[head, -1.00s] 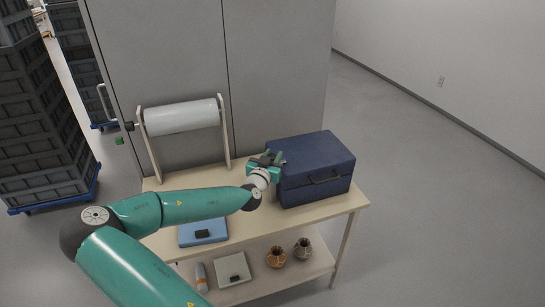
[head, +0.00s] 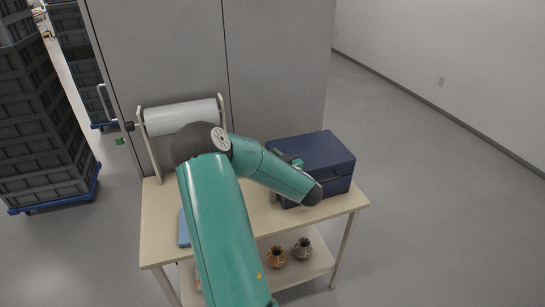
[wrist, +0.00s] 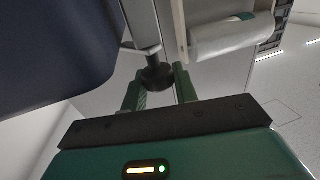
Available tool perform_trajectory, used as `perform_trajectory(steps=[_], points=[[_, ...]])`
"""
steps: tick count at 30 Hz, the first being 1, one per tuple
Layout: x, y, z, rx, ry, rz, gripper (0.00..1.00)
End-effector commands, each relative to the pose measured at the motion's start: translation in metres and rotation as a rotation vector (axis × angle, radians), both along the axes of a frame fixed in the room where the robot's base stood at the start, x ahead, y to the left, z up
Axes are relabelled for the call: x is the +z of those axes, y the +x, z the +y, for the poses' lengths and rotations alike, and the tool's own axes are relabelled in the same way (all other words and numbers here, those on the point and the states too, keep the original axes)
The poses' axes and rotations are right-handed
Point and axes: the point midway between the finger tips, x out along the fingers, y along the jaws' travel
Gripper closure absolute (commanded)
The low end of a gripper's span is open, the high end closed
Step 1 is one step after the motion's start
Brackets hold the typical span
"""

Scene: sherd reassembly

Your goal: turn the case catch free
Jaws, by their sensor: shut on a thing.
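The dark blue case (head: 318,151) stands closed on the right part of the table. In the wrist view its dark side (wrist: 50,45) fills the upper left. My gripper (wrist: 159,88) has its two green fingers on either side of a dark round knob (wrist: 158,74), which looks like the case catch, and is shut on it. A grey bar (wrist: 142,22) runs up from the knob beside the case. In the head view my arm covers part of the case's front and left side, and the catch and fingertips are hidden there.
A white roll on a stand (head: 181,115) is at the table's (head: 155,227) back left, and also shows in the wrist view (wrist: 232,37). A blue item (head: 183,229) is partly behind my arm. Two small pots (head: 302,247) stand on the lower shelf. Grey cabinets rise behind.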

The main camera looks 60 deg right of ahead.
Motion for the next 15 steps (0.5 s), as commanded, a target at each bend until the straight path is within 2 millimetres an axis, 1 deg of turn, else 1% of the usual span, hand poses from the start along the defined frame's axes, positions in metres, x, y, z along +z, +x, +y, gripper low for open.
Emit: perform_trajectory(steps=[2, 9, 15], points=[[0.0014, -0.0026, -0.0025, 0.071, -0.004, -0.002, 0.94], [0.0011, -0.0014, -0.0021, 0.291, -0.005, -0.001, 0.94], [0.0002, -0.0008, -0.0015, 0.439, -0.003, 0.0, 0.94]])
